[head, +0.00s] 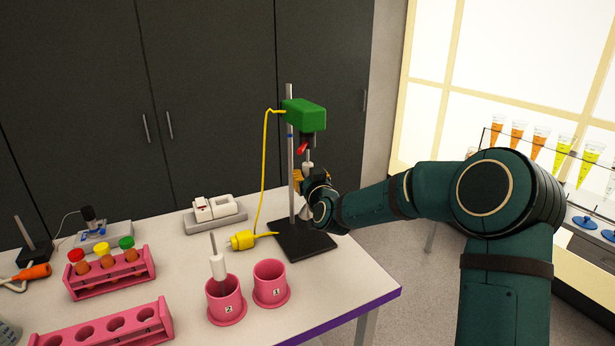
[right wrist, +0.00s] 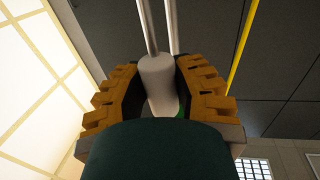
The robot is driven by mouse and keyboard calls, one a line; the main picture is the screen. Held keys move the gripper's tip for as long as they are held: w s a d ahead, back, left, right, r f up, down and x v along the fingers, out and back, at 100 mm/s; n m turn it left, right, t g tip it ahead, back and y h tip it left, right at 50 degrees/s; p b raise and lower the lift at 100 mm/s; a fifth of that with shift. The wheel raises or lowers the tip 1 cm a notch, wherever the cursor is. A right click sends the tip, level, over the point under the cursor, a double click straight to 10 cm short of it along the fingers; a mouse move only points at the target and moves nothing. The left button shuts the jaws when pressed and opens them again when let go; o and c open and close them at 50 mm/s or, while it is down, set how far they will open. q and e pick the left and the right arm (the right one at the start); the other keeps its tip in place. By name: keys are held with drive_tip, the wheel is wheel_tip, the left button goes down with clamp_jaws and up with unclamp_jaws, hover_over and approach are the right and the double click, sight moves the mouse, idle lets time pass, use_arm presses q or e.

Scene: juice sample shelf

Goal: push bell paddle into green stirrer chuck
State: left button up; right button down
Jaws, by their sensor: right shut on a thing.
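The green stirrer (head: 304,114) sits high on a metal stand rod, with a red part (head: 303,148) below its housing. My right gripper (head: 305,178) is just under it, shut on the white collar of the bell paddle (head: 308,171). The paddle looks upright, with its thin shaft pointing up towards the chuck. In the right wrist view the white collar (right wrist: 158,78) is between the orange finger pads of my right gripper (right wrist: 162,92). Whether the shaft tip touches the chuck cannot be told. My left gripper is not in view.
The black stand base (head: 303,243) is below. A yellow cable (head: 265,160) runs from the stirrer to a yellow plug (head: 243,240). Pink cup 2 (head: 226,309) holds another white-collared paddle (head: 218,267); pink cup 1 (head: 270,291) looks empty. A pink rack (head: 109,281) holds capped tubes.

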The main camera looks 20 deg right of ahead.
drive_tip(key=shift+b, duration=0.4)
drive_tip(key=shift+r+p, duration=0.4)
drive_tip(key=shift+r, duration=0.55)
drive_tip(key=c, duration=0.7)
unclamp_jaws()
drive_tip(key=shift+s+f, duration=0.1)
drive_tip(key=s+a, duration=0.1)
drive_tip(key=s, duration=1)
drive_tip(key=shift+s+a, duration=0.35)
drive_tip(key=shift+a, duration=0.05)
